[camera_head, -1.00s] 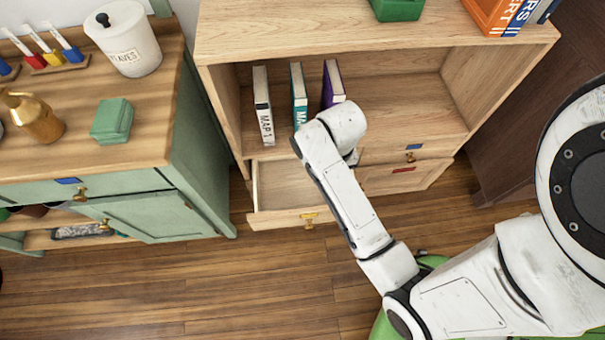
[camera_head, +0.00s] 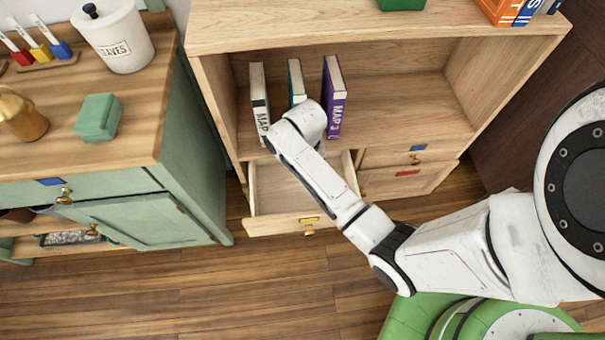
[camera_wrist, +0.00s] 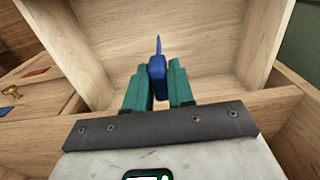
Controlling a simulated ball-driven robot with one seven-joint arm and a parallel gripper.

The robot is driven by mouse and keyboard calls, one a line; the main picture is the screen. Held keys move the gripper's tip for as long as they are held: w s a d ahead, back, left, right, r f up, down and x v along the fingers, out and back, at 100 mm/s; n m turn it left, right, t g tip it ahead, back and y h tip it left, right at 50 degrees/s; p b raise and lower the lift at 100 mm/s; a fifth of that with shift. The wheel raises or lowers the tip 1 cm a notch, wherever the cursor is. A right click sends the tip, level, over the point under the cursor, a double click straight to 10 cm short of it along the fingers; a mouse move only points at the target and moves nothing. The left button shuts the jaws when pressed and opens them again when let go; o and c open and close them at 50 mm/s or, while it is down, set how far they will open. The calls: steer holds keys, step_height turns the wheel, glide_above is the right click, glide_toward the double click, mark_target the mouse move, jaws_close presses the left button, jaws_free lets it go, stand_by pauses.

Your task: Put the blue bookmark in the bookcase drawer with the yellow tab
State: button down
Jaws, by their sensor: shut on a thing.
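My gripper (camera_wrist: 157,85) shows in the wrist view, with its green fingers shut on the blue bookmark (camera_wrist: 157,66), which points away from the wrist. In the head view my arm's white end hides the gripper and the bookmark. The drawer with the yellow tab (camera_head: 309,220) is pulled open at the lower left of the bookcase (camera_head: 375,36). Its visible inside (camera_head: 275,195) is bare wood. My arm's end is over the back part of this open drawer. In the wrist view, pale wooden panels surround the bookmark; I cannot tell its height above the drawer floor.
Upright books, one white (camera_head: 259,98) and one purple (camera_head: 334,98), stand on the shelf just behind my arm. Shut drawers with a blue tab (camera_head: 417,148) and a red tab (camera_head: 407,173) are to the right. A green cabinet (camera_head: 190,150) stands close on the left.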

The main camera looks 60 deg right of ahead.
steer(key=shift+w+f, duration=0.35)
steer(key=shift+f, duration=0.1)
steer(key=shift+w+f+b, duration=0.1)
steer(key=shift+f+b, duration=0.5)
steer(key=shift+f, duration=1.05)
steer(key=shift+f, duration=0.15)
steer(key=c, duration=1)
jaws_free()
